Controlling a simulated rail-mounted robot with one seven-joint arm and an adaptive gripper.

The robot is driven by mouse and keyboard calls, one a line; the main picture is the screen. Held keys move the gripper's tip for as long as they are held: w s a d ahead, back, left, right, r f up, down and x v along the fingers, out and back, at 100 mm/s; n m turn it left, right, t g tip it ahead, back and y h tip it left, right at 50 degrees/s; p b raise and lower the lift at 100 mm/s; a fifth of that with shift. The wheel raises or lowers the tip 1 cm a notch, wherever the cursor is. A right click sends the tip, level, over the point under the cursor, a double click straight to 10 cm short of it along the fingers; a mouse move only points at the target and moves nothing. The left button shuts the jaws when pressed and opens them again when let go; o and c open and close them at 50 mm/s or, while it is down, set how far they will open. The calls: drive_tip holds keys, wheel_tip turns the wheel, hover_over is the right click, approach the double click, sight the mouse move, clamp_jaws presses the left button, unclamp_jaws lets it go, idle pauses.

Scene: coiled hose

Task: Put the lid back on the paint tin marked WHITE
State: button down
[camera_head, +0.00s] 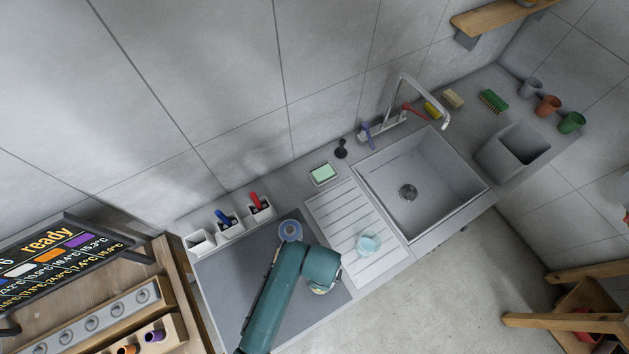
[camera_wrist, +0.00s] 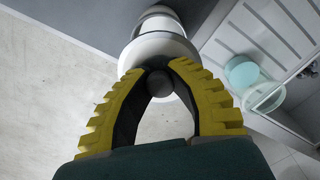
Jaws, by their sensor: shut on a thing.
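In the wrist view my gripper (camera_wrist: 160,88) has its yellow and black fingers closed around a dark round knob (camera_wrist: 160,83). A white round piece (camera_wrist: 140,50), which looks like the lid, lies right beyond the fingertips and seems joined to the knob. Another white round shape (camera_wrist: 158,14) shows behind it; I cannot tell whether it is the tin or whether the two touch. In the head view my teal arm hides the fingers and what they hold. No WHITE marking is readable.
A pale teal round container (camera_head: 368,243) stands on the ribbed drainboard (camera_head: 340,215). The sink (camera_head: 425,190) with its tap is to the right. Marker holders (camera_head: 230,226) and a green sponge in a dish (camera_head: 323,173) line the back. The dark mat (camera_head: 222,285) has free room left of my arm.

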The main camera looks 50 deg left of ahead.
drive_tip(key=shift+a+f, duration=0.2)
drive_tip(key=shift+a, duration=0.1)
drive_tip(key=shift+d+f+b, duration=0.25)
drive_tip(key=shift+f+b, duration=0.25)
drive_tip(key=shift+f, duration=0.05)
wheel_tip(320, 180, down, 5)
drive_tip(key=b, duration=0.4)
drive_tip(key=shift+f, duration=0.1)
drive_tip(key=shift+s+p, duration=0.1)
drive_tip(key=shift+p, duration=0.4)
idle(0.3)
drive_tip(key=shift+f+p, duration=0.2)
drive_tip(key=shift+p, duration=0.1)
idle(1.3)
